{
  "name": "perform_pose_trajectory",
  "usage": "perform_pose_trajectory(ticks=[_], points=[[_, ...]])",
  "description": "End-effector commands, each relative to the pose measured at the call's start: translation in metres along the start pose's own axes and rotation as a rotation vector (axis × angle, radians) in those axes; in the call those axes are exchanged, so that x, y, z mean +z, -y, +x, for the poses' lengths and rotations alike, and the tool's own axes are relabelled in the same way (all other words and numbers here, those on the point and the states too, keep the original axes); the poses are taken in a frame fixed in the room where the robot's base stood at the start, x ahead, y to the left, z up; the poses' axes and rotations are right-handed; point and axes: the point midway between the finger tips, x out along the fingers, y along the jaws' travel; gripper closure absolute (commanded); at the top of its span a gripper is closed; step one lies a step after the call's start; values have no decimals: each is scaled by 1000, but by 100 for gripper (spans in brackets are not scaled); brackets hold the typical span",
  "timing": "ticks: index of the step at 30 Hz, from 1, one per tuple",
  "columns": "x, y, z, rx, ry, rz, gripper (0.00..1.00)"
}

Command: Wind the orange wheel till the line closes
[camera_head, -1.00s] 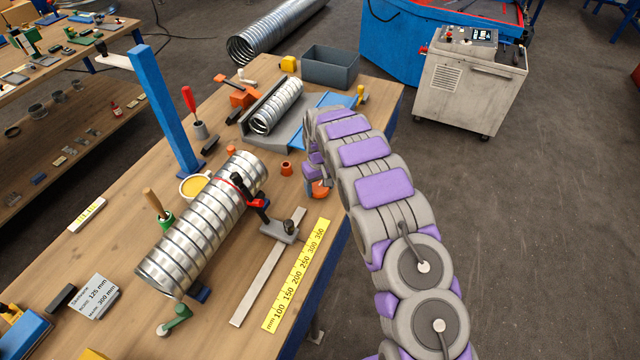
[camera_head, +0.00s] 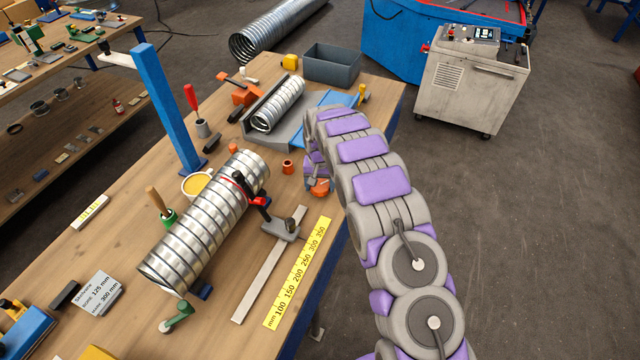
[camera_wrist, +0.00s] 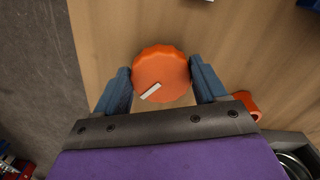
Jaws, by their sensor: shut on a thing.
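The orange wheel (camera_head: 320,187) is at the bench's right edge in the head view, partly covered by my arm's end. In the wrist view the orange wheel (camera_wrist: 160,66) is a round knob with a scalloped edge and a slanted white mark on its lower part. My gripper (camera_wrist: 163,82) has one blue finger on each side of it and is shut on it. A ribbed metal duct (camera_head: 200,232) lies along the bench, with a red and black clamp (camera_head: 262,205) at its side. I cannot tell which seam or line the wheel acts on.
A shorter duct (camera_head: 278,104) lies in a grey cradle beyond my gripper. A small orange ring (camera_head: 288,167) stands beside the wheel. A yellow ruler (camera_head: 298,275) and a blue post (camera_head: 165,110) are on the bench.

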Motion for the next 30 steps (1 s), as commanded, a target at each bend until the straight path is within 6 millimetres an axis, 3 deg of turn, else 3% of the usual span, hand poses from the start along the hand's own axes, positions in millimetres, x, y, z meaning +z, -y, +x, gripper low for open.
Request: perform_pose_trajectory(ticks=[8, 9, 17, 25, 30], points=[[-4, 1, -3, -4, -12, 0, 60], [-4, 1, -3, -4, -12, 0, 28], [-1, 1, -2, -2, -7, -1, 4], [0, -1, -3, -2, -4, 0, 4], [0, -1, -21, -2, -5, 0, 4]])
